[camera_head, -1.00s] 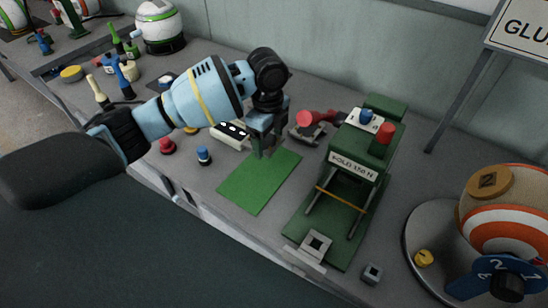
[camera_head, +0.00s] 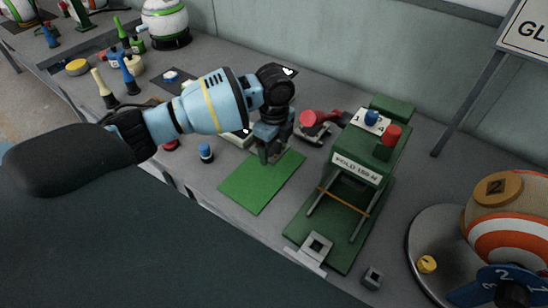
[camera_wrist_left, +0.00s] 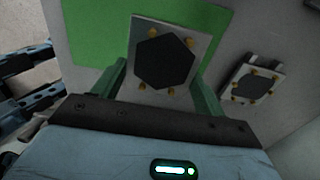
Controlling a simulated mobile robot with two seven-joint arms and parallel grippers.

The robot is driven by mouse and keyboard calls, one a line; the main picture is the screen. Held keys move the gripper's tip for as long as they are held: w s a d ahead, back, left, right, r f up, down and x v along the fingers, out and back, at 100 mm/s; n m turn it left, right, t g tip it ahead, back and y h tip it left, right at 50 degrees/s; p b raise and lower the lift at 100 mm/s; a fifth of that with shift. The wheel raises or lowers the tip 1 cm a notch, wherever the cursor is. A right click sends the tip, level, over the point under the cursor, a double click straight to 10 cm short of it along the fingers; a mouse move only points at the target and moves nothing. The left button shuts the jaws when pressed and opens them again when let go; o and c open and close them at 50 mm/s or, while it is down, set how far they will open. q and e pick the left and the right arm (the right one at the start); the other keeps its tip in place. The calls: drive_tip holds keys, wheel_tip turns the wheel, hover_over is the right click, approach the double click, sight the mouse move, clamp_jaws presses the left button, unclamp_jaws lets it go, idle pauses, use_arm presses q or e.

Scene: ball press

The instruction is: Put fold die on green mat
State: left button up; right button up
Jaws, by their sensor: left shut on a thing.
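Part of the mat (camera_wrist_left: 95,45) shows behind the die there. I cannot tell whether the die touches the mat.
A similar plate (camera_wrist_left: 250,85) lies off the mat. The green fold press (camera_head: 358,160) stands right of the mat, with a red-ended tool (camera_head: 308,118) behind. A blue-topped piece (camera_head: 205,152) is at the left. The mat's near part is clear.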

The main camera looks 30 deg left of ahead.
sight(274, 153)
use_arm(q)
drive_tip(key=shift+f, duration=2.35)
drive_tip(key=shift+f, duration=0.15)
drive_tip(key=o, duration=1.1)
wheel_tip(274, 153, up, 12)
drive_tip(key=shift+r+p, duration=0.1)
drive_tip(key=shift+p, duration=0.25)
